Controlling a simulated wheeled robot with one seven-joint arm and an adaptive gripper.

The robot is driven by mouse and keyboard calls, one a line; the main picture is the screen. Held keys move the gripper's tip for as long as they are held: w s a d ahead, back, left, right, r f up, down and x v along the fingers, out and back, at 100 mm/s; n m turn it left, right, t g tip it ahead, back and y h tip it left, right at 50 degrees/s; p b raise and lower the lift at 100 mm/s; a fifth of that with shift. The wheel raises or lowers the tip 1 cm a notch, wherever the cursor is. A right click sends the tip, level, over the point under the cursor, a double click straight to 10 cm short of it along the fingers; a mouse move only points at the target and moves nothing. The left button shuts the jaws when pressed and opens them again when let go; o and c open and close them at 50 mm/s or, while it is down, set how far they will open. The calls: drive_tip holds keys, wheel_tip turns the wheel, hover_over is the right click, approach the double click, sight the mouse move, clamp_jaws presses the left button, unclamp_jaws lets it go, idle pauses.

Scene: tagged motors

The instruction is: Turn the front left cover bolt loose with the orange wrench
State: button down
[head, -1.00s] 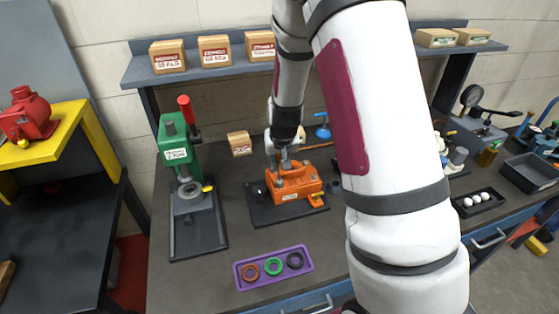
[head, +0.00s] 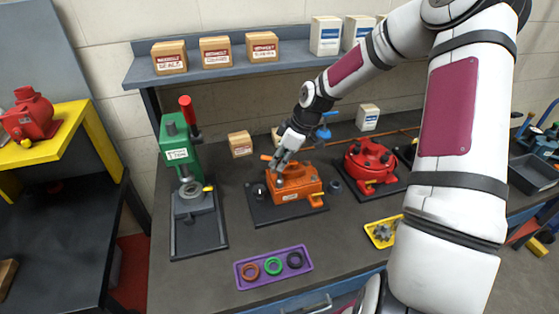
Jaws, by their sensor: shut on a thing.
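An orange motor housing (head: 290,196) with a white tag on its front sits on a dark base plate (head: 268,217) in the middle of the bench. My gripper (head: 276,167) reaches down from the upper right to the left part of the housing's top. It is shut on the orange wrench (head: 266,157), of which a short orange end shows left of the fingers. The wrench's other end and the front left cover bolt are hidden or too small to make out. I cannot tell whether the wrench sits on the bolt.
A green press (head: 176,150) stands left. A red motor (head: 370,157) stands right, near a yellow tray (head: 382,233). A purple tray (head: 274,268) with rings lies in front. My arm covers the bench's right side. Boxes (head: 216,50) line the shelf above.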

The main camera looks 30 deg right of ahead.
drive_tip(key=n+g, duration=0.1)
drive_tip(key=n, duration=0.2)
drive_tip(key=n+g+y, duration=0.1)
drive_tip(key=n, duration=0.1)
drive_tip(key=shift+w+n, duration=0.15)
drive_tip(key=shift+n, duration=0.25)
drive_tip(key=n+g+b, duration=0.1)
drive_tip(key=n, duration=0.1)
drive_tip(key=shift+n, duration=0.7)
drive_tip(key=shift+r+m+p, duration=0.25)
drive_tip(key=shift+m+p, duration=0.15)
drive_tip(key=shift+m, duration=0.2)
drive_tip(key=shift+r, duration=0.85)
drive_tip(key=shift+r, duration=0.1)
drive_tip(key=shift+r, duration=2.4)
